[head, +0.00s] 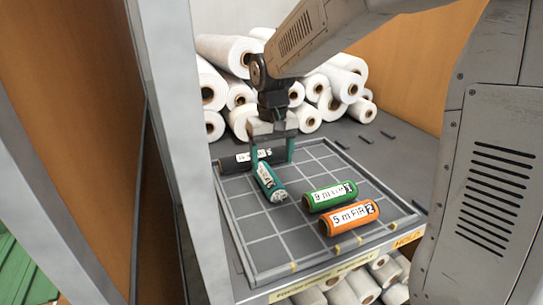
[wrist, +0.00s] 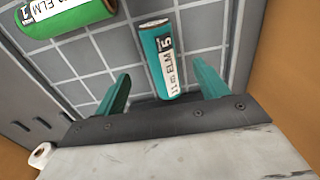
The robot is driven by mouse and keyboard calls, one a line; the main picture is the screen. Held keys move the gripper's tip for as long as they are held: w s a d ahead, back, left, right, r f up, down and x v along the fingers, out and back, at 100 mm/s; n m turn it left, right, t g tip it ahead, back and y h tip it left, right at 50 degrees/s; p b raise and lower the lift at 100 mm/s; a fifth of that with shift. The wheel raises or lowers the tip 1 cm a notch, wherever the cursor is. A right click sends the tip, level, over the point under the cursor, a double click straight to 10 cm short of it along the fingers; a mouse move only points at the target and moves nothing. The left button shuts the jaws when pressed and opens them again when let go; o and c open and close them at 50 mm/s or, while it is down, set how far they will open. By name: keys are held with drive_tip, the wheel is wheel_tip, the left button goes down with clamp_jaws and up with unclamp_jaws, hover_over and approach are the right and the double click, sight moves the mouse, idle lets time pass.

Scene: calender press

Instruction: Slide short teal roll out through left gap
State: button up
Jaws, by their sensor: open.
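The short teal roll (head: 268,184) lies on the gridded tray (head: 287,262), at an angle, with its label upward. In the wrist view the teal roll (wrist: 161,62) reads "11 m ELM 5" and lies just beyond the fingertips, between their lines. My gripper (head: 271,160) is open and empty, with teal fingers, behind the roll in the head view. It also shows in the wrist view (wrist: 162,82), with a finger to each side of the roll's near end. I see no contact. I cannot tell which opening is the left gap.
A green roll (head: 329,195) and an orange roll (head: 349,218) lie right of the teal roll. A dark roll (head: 233,163) lies along the tray's back left. A grey post (head: 180,120) stands at left. White rolls (head: 228,50) are stacked behind.

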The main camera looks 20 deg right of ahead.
sight(271, 178)
drive_tip(key=shift+w+f, duration=0.25)
drive_tip(key=shift+f, duration=0.5)
wheel_tip(271, 178, down, 7)
drive_tip(key=shift+r, duration=0.15)
drive_tip(key=shift+c, duration=0.3)
drive_tip(key=c, duration=1)
drive_tip(key=shift+s+r, duration=0.15)
drive_tip(key=shift+s, duration=4.85)
drive_tip(key=shift+c, duration=0.2)
drive_tip(key=shift+s, duration=2.55)
